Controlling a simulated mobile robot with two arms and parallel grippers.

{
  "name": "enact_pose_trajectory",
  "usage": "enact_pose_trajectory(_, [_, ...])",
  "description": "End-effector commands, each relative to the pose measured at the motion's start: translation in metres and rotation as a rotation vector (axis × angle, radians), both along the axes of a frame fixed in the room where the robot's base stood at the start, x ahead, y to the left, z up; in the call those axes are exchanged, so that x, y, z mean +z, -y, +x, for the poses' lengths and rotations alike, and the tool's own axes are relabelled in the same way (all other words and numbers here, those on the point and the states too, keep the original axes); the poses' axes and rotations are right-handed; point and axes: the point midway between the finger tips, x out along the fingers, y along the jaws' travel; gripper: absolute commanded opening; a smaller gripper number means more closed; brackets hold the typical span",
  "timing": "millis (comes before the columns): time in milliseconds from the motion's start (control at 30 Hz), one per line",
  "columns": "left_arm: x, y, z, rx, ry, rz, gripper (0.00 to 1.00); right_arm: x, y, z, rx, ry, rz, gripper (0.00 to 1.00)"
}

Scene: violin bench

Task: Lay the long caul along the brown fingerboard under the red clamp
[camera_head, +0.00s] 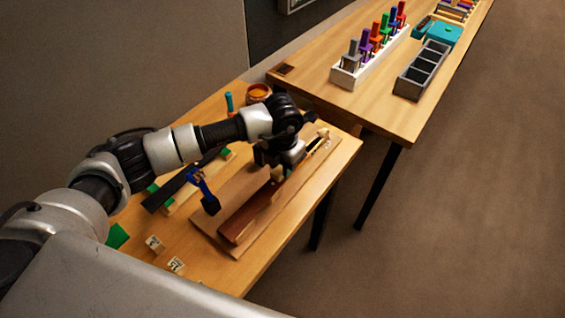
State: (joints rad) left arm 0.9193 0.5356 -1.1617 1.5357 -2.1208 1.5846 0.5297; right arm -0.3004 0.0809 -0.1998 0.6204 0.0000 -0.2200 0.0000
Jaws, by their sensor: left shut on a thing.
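The brown fingerboard (248,216) lies on a wooden board (206,221) on the near bench. My left gripper (281,171) is over the fingerboard's far part, shut on a small pale piece (276,174) mostly hidden by the hand. I cannot tell whether this is the long caul or whether it touches the fingerboard. The red clamp (401,10) stands at the far end of a white rack. My right gripper is not in view.
A blue clamp (203,186) stands between the black bar and the board. Two small marked blocks (155,243) and a green piece (117,236) lie near the front. The white rack (345,78) and a grey divided tray (408,84) are on the far table.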

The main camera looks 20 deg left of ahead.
Motion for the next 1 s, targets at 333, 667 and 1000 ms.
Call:
enact_pose_trajectory(333, [-0.005, 0.0, 0.0, 0.0, 0.0, 0.0, 0.08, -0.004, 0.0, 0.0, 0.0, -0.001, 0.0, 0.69])
enact_pose_trajectory(667, [-0.005, 0.0, 0.0, -0.001, 0.0, 0.0, 0.61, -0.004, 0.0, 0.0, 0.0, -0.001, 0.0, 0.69])
enact_pose_trajectory(1000, [0.011, 0.0, 0.001, 0.0, 0.004, 0.0, 0.61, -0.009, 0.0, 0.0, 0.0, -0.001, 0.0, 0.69])
